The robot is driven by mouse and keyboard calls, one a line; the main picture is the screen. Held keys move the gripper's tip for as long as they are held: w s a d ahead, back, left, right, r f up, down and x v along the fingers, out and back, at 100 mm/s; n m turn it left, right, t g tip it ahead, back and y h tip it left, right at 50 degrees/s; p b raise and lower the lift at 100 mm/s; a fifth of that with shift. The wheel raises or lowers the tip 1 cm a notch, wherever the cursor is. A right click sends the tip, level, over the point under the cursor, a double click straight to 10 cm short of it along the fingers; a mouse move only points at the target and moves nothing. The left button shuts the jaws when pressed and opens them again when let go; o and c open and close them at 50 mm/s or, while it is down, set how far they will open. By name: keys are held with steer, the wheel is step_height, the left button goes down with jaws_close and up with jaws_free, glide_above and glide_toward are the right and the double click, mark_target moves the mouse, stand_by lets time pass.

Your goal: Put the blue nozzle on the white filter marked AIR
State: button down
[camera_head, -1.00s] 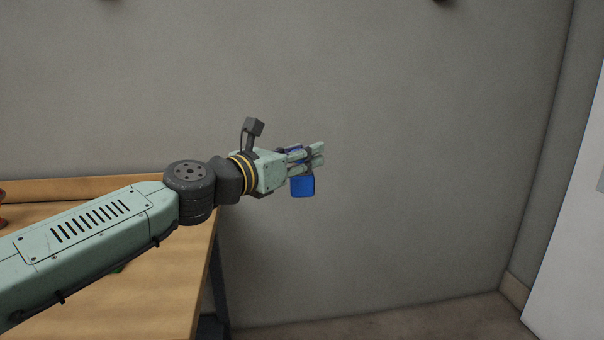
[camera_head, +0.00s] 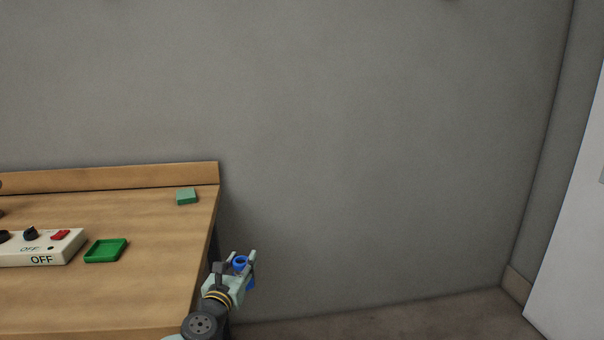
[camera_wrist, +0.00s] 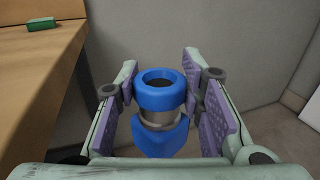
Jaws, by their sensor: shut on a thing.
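My gripper (camera_head: 242,257) is low in the head view, just right of the table's right edge, with its fingers pointing up in the picture. It is shut on the blue nozzle (camera_head: 240,264). In the wrist view the nozzle (camera_wrist: 160,96) sits between the two purple-padded fingers. It has a blue ring with an open hole on top, a grey metal band below, and a wider blue part at the bottom. No white filter marked AIR shows in either view.
A wooden table (camera_head: 130,290) fills the lower left. On it are a white control box (camera_head: 40,248) marked OFF with black knobs and a red switch, a green tray (camera_head: 105,251), and a green block (camera_head: 187,196). The floor right of the table is clear.

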mark_target(250, 288)
steer(key=shift+n+y, duration=0.5)
steer(key=shift+y, duration=0.2)
steer(key=f, duration=0.2)
steer(key=d+f, duration=0.1)
steer(key=f, duration=0.5)
steer(key=shift+s+d+f+b, duration=0.2)
steer(key=shift+s+d+b, duration=0.1)
steer(key=shift+d+b, duration=0.05)
steer(key=s+d+f+y+b, duration=0.1)
steer(key=s+d+f, duration=0.2)
steer(key=d+f, duration=0.4)
steer(key=s+d+f+n+b, duration=0.1)
steer(key=s+d+f, duration=0.2)
steer(key=d+f, duration=0.4)
step_height(250, 288, down, 4)
steer(key=shift+y, duration=0.4)
